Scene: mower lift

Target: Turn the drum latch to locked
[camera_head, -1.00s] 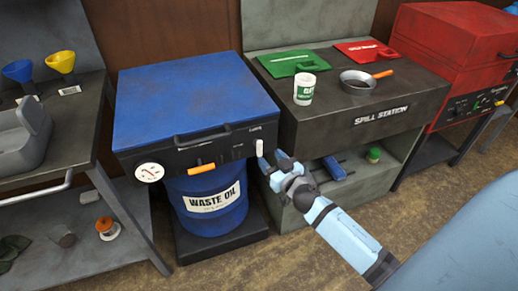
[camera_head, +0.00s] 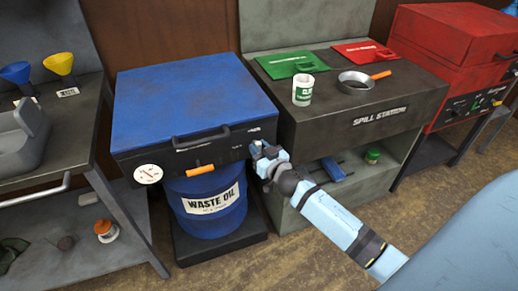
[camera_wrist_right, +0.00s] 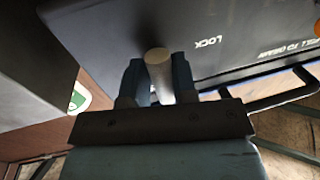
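The drum latch is a pale peg at the right end of the front panel of the blue-topped waste oil unit (camera_head: 195,100). In the right wrist view the latch (camera_wrist_right: 158,70) stands between the two fingers of my right gripper (camera_wrist_right: 160,80), which look closed against its sides. The word LOCK is printed on the dark panel to the right of the peg. In the head view my right gripper (camera_head: 262,155) is at the panel's right end and hides most of the latch. My left gripper is in neither view.
The blue waste oil drum (camera_head: 208,205) stands below. The spill station (camera_head: 385,110) stands close on the right, beside my gripper.

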